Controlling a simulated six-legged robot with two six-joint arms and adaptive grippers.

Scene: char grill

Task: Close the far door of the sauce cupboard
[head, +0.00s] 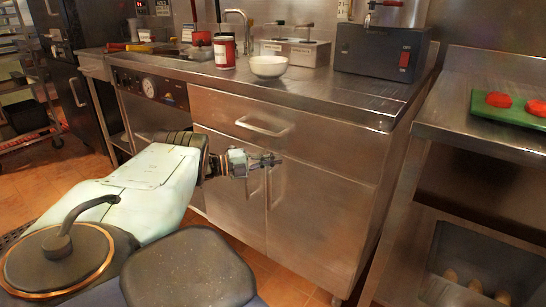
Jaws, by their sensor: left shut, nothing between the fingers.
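The steel sauce cupboard (345,165) stands in the middle of the head view, under the worktop. It has a wide drawer with a bar handle (262,127) above two doors. The left door (228,190) and the right door (320,215) look flush with the front, or nearly so; a small gap cannot be ruled out. Their upright handles sit side by side near the middle seam. My left gripper (274,160) is shut and empty, in front of the tops of these handles and partly hiding them. I cannot tell whether it touches. My right gripper is not in view.
On the worktop (300,92) stand a white bowl (268,66), a red-labelled can (224,50) and a dark grey box (378,52). A steel side table (480,125) with a green board (510,108) is at right. Tiled floor shows below.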

